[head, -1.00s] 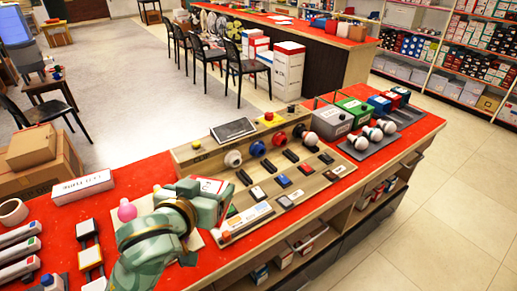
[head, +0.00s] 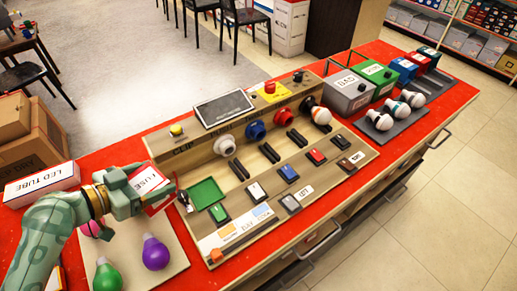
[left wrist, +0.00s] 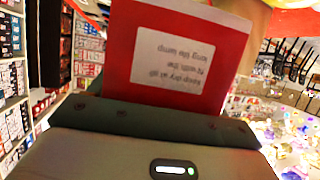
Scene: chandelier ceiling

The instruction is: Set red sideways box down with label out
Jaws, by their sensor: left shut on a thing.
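My left gripper (head: 158,191) is shut on a red box with a white label reading FUSE (head: 148,180). The box is held tilted, with the FUSE label facing the head camera. It is over the counter (head: 93,158), at the left end of the wooden console (head: 325,184). I cannot tell whether the box touches anything below. In the left wrist view the red box (left wrist: 223,40) fills the upper middle, with a white text panel upside down. My right gripper is not in view.
An LED TUBE box (head: 42,185) lies left of the gripper. A pale board (head: 180,262) with several coloured bulbs is below it. A small green tray (head: 207,193) sits on the console's left end. Grey and green boxes (head: 375,78) stand at the far end.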

